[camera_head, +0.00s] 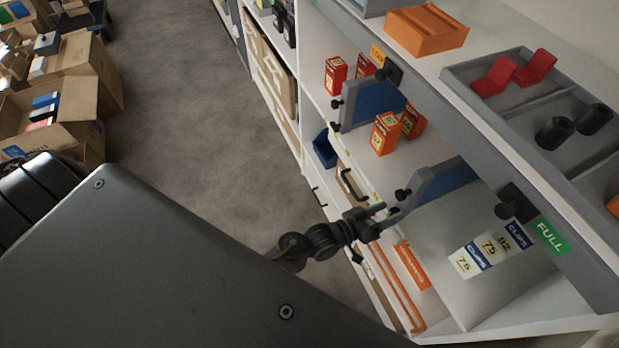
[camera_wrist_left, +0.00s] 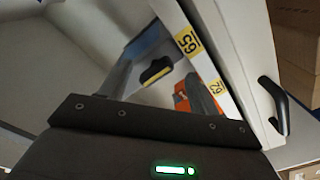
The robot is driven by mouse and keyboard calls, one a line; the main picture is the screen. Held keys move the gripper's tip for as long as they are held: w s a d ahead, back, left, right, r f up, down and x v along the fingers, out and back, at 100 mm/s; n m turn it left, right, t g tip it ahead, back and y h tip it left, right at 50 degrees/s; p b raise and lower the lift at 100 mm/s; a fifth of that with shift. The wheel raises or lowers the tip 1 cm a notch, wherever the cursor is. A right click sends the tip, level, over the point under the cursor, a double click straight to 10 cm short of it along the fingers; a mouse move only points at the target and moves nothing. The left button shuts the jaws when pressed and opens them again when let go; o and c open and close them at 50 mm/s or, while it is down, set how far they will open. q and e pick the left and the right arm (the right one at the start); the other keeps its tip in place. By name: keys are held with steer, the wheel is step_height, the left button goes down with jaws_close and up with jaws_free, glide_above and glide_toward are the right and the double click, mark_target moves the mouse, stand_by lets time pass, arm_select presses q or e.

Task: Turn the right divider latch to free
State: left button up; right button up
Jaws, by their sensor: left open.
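The right divider (camera_head: 447,182) is a blue panel in a grey frame, standing tilted in the picture on the shelf. Dark knobs sit at its ends, one at the near left (camera_head: 402,194) and one at the right (camera_head: 504,210). I cannot tell from the head view which one is the latch or how it is turned. My left gripper (camera_head: 377,214) is open and empty, just left of the near-left knob, with a small gap. In the left wrist view, a black knob with a yellow stripe (camera_wrist_left: 156,71) shows ahead of the gripper. My right gripper is not in view.
A second blue divider (camera_head: 372,104) stands farther back, with red and orange boxes (camera_head: 385,134) near it. A grey tray (camera_head: 470,80) is on the top shelf. Open cartons (camera_head: 60,110) stand at left; the floor between is clear.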

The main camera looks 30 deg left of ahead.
arm_select(q)
steer(key=m+b, duration=0.1)
steer(key=m, duration=0.1)
steer(key=m+b, duration=0.3)
steer(key=m, duration=0.2)
steer(key=shift+s+d+f, duration=0.15)
steer(key=shift+d, duration=0.1)
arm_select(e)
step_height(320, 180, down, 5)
arm_select(q)
steer(key=shift+s+a+r+m+p, duration=0.35)
steer(key=shift+s+r+m+p, duration=0.1)
steer(key=shift+r+m+p, duration=0.1)
steer(key=p+v, duration=0.4)
steer(key=v, duration=0.5)
steer(key=s+a+f+n+g+y, duration=0.1)
steer(key=s+a+f+g+y, duration=0.1)
steer(key=f, duration=1)
steer(key=s+a+f+n+g+y+b, duration=0.1)
steer(key=s+a+f, duration=0.5)
steer(key=f, duration=0.7)
steer(key=shift+a+f+n+g+y, duration=0.25)
steer(key=shift+n+g+y, duration=0.3)
steer(key=shift+g+y, duration=0.75)
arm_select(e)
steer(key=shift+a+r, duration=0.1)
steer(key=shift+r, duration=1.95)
